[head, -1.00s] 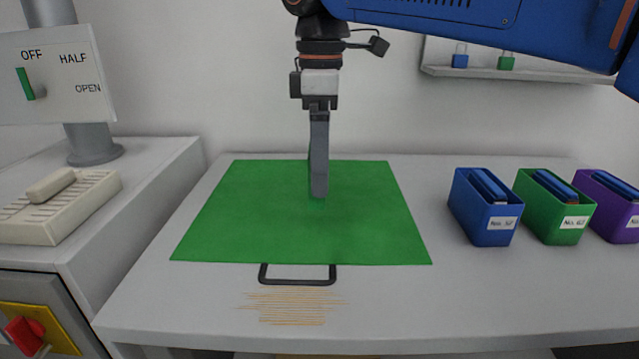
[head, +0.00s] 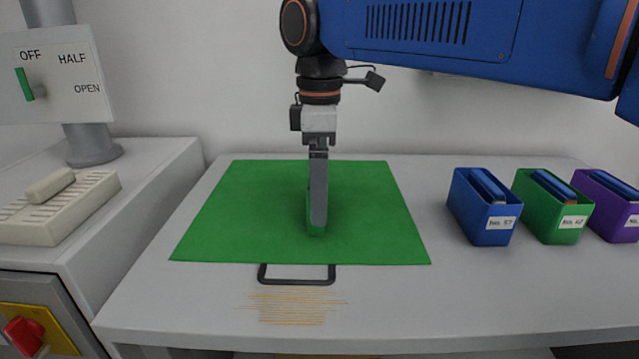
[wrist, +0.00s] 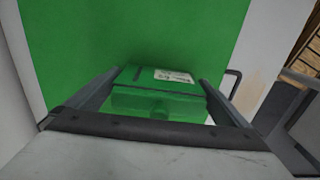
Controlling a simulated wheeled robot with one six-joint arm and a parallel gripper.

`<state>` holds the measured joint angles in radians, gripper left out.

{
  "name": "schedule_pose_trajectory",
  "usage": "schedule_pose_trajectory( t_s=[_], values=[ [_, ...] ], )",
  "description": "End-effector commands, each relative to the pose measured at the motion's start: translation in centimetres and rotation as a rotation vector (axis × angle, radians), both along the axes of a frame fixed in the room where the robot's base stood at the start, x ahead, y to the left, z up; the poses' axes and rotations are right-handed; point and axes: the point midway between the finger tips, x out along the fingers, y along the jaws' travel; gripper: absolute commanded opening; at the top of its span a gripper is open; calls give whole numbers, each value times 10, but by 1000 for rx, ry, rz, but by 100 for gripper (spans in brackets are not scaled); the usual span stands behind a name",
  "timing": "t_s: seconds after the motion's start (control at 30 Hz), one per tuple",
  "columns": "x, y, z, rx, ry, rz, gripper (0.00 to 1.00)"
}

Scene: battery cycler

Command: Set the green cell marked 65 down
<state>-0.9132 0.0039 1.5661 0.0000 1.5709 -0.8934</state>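My gripper (head: 318,205) is shut on the green cell (head: 312,226), pointing down over the middle of the green mat (head: 235,225). In the head view the fingers hide most of the cell, and only a narrow green edge shows. In the wrist view the cell (wrist: 155,98) lies between the two fingers of my gripper (wrist: 161,80), with a white label on its upper face. The number on that label is too small to read. The cell's lower end is at or just above the mat; I cannot tell if it touches.
A black handle (head: 297,281) lies at the mat's front edge. Blue (head: 492,230), green (head: 563,225) and purple (head: 612,222) bins stand at the right. A beige block with slots (head: 50,225) is on the left cabinet. The mat around the cell is clear.

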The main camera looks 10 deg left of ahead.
Motion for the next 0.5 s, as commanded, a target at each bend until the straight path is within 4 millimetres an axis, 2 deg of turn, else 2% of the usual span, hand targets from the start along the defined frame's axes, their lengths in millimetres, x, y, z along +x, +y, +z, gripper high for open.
schedule_pose_trajectory(
  t_s=[0.27, 0.37, 0.5],
  values=[
    [0, 0, 4, 0, 0, 0, 100],
    [0, 0, 14, 1, -2, 0, 100],
    [0, 0, 37, 2, -1, 0, 100]
  ],
)
